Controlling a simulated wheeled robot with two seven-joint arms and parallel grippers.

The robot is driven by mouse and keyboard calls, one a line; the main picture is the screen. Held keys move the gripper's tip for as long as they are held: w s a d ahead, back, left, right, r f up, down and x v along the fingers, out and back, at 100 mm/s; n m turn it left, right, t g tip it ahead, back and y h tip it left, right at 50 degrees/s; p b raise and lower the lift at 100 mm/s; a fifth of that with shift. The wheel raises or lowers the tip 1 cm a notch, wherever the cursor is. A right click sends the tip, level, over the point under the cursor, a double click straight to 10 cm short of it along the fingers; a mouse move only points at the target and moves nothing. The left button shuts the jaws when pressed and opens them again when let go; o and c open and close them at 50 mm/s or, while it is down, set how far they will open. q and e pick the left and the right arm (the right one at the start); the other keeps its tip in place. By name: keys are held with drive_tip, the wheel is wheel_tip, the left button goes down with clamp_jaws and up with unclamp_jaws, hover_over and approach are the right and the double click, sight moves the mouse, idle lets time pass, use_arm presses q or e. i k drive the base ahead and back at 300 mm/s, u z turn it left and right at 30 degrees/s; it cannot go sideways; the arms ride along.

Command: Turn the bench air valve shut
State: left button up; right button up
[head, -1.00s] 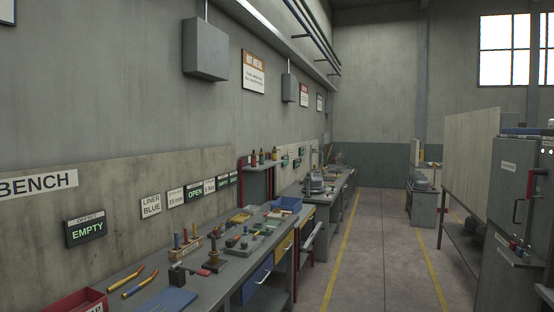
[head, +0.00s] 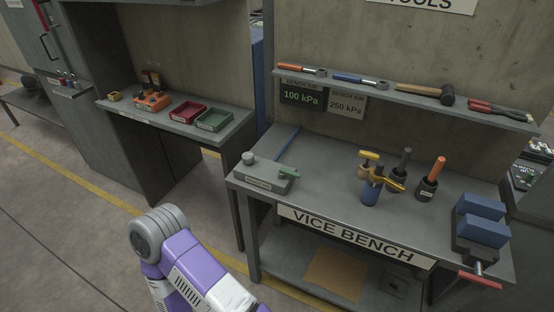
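The bench air unit is a grey block (head: 262,180) on the left end of the vice bench. A dark sign on the backboard (head: 302,97) reads 100 kPa and a pale sign (head: 346,105) reads bench air 250 kPa. Neither of my grippers is in view; only a purple and white link of my arm shows at the bottom left.
The vice bench (head: 330,200) also holds upright tools in dark holders (head: 427,188), a blue vice (head: 481,222) at right and a tool shelf (head: 410,95) above. At left, another bench (head: 150,115) holds red and green trays (head: 213,119). Open floor lies at front left.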

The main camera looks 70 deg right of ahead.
sight(282, 172)
drive_tip(key=z, duration=2.95)
